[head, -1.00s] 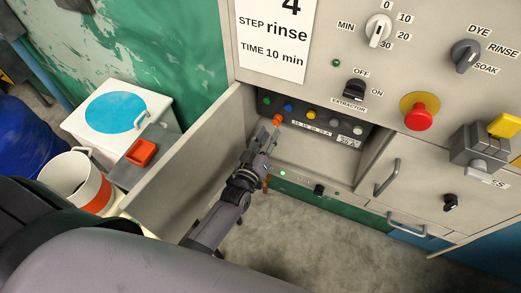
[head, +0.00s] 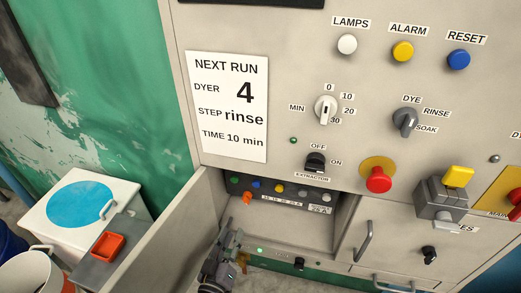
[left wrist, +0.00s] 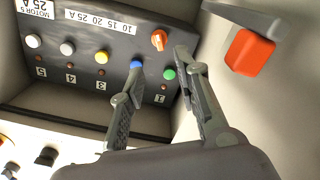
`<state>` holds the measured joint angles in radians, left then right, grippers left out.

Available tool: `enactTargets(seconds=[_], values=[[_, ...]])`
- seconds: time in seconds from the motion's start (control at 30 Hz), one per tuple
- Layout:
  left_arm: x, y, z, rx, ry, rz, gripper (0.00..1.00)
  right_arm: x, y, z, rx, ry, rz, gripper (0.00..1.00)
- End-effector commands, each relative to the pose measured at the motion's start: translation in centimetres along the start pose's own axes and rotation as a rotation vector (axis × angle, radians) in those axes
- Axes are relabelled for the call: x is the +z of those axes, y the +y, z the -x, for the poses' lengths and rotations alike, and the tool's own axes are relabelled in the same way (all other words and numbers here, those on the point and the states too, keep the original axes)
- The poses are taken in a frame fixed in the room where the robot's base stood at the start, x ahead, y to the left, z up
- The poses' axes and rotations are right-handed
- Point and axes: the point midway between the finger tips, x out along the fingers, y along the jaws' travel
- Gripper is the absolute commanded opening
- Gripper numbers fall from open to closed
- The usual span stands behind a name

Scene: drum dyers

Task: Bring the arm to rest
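My left gripper (head: 234,228) is at the open compartment low on the control cabinet (head: 300,120). In the left wrist view its two fingers (left wrist: 160,68) are spread with nothing between them. Beyond the tips is a dark panel (left wrist: 105,65) with a row of coloured round knobs and an orange knob (left wrist: 159,39). The orange knob also shows in the head view (head: 247,198), a little above the gripper and apart from it. Most of the left arm is below the picture. My right gripper is not in view.
An opened cabinet door (head: 165,235) stands to the left of my left arm. A door handle (head: 363,241) juts out at right.

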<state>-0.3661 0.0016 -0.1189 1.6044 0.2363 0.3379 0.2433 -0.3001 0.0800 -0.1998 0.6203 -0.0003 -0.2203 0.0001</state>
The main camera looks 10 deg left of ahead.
Motion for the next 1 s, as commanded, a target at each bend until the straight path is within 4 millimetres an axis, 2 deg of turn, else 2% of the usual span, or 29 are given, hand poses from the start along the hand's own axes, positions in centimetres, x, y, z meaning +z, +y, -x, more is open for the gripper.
enactTargets(seconds=[0.23, 0.37, 0.47, 0.57, 0.7, 1.0], values=[[0.3, 0.3, 0.0, -0.002, -0.066, -0.027, 0.30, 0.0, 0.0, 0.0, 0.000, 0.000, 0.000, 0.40], [1.1, 0.8, 0.6, -0.012, -0.213, -0.089, 0.30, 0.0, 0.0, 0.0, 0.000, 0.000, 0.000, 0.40], [1.7, 1.0, 1.7, -0.025, -0.359, -0.158, 0.30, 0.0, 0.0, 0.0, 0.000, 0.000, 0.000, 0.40], [2.0, 1.1, 3.5, -0.044, -0.504, -0.228, 0.30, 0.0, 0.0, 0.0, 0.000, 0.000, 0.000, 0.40], [1.9, 0.8, 6.9, -0.079, -0.707, -0.328, 0.30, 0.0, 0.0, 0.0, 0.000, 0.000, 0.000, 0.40], [0.1, -0.2, 14.2, -0.158, -1.027, -0.471, 0.30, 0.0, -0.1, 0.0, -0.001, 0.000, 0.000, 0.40]])
